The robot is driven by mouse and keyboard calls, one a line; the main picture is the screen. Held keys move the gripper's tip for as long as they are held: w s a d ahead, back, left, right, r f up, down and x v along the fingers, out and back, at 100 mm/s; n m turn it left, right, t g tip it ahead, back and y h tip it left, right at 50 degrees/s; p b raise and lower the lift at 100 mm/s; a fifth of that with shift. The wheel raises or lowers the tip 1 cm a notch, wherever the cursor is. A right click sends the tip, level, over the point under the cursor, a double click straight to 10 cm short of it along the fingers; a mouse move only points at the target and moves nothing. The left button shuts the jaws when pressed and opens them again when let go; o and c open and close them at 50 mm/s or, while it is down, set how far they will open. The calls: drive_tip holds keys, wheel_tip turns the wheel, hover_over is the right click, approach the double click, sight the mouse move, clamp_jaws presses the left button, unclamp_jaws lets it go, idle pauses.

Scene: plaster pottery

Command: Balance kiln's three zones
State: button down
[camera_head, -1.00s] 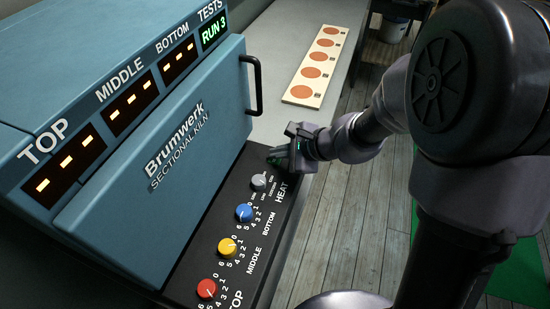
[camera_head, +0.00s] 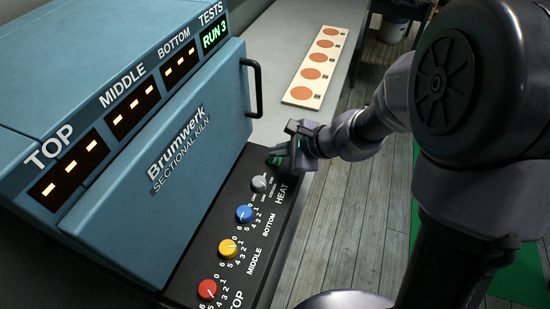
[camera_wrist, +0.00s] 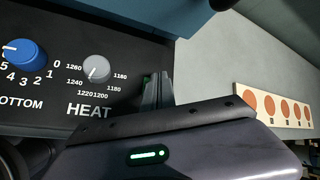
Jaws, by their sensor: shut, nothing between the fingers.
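The blue kiln (camera_head: 190,140) stands at the left with its lid shut. Its top (camera_head: 69,168), middle (camera_head: 132,107) and bottom (camera_head: 180,62) displays show orange dashes; the tests display (camera_head: 215,34) reads RUN 3 in green. On its front panel are a red top knob (camera_head: 207,289), a yellow middle knob (camera_head: 228,249), a blue bottom knob (camera_head: 244,214) and a grey heat knob (camera_head: 259,183). In the wrist view, the blue knob (camera_wrist: 24,53) points left; the heat knob (camera_wrist: 96,68) is marked 1160 to 1260. My gripper (camera_head: 277,157) is shut and empty, over a green spot at the panel's far end, partly hidden.
A pale board (camera_head: 316,66) with several round terracotta discs lies on the grey bench (camera_head: 283,45) beyond the kiln. A black handle (camera_head: 256,82) juts from the kiln lid. Wooden floor (camera_head: 350,215) shows at the right; a white bucket (camera_head: 394,25) stands behind.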

sight(278, 162)
drive_tip(key=shift+r, duration=0.1)
wheel_tip(278, 162, up, 5)
drive_tip(key=p, duration=0.4)
idle(0.4)
